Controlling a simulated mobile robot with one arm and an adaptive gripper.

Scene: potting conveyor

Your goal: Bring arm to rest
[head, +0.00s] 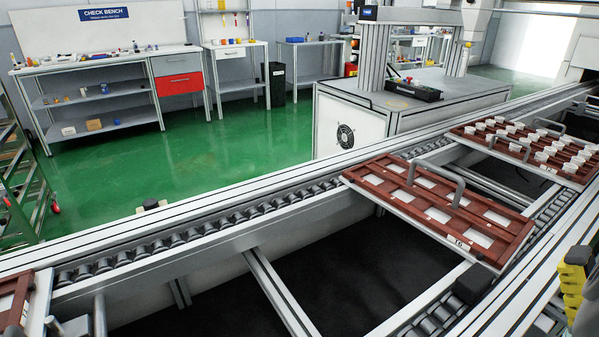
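My gripper cannot be made out in the head view, and no part of my arm is clearly recognisable. A dark grey and yellow part (573,283) is cut off by the right edge, and I cannot tell what it is. A red-brown tray (470,238) with a grey handle and several white-bottomed pockets sits across the conveyor rails (290,200) at the right of centre. Its pockets look empty of parts.
A second red-brown tray (462,131) behind it carries several white parts. A third tray (18,290) is cut off at the left. A check bench (100,72) and a machine cabinet (350,125) stand beyond the conveyor. Green floor (200,160) lies clear between.

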